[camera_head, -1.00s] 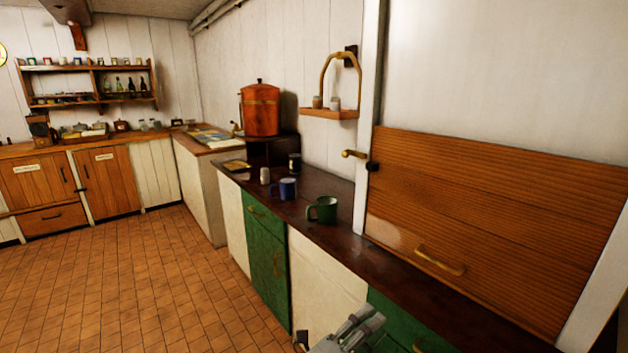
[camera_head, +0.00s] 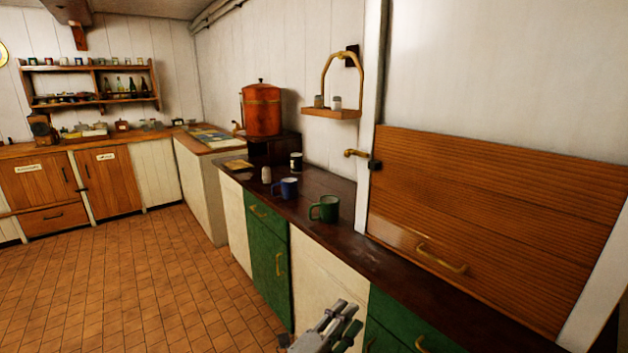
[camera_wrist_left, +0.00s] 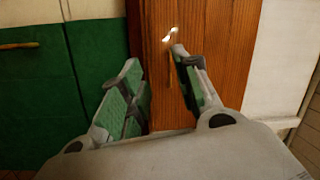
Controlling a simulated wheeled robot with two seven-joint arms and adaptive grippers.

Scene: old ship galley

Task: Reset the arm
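My left gripper (camera_head: 340,326) shows at the bottom of the head view, in front of the cream and green cabinet fronts and below the counter edge. In the left wrist view its two fingers (camera_wrist_left: 158,78) with green pads stand apart with nothing between them. Behind them is a brown wooden panel (camera_wrist_left: 205,70) with a small bright spot. My right gripper is in neither view.
A dark counter (camera_head: 345,240) runs along the right wall. It bears a green mug (camera_head: 325,209), a blue mug (camera_head: 286,188) and a copper urn (camera_head: 262,110). A slatted wooden shutter (camera_head: 490,220) stands above the counter. The tiled floor (camera_head: 150,280) at left is clear.

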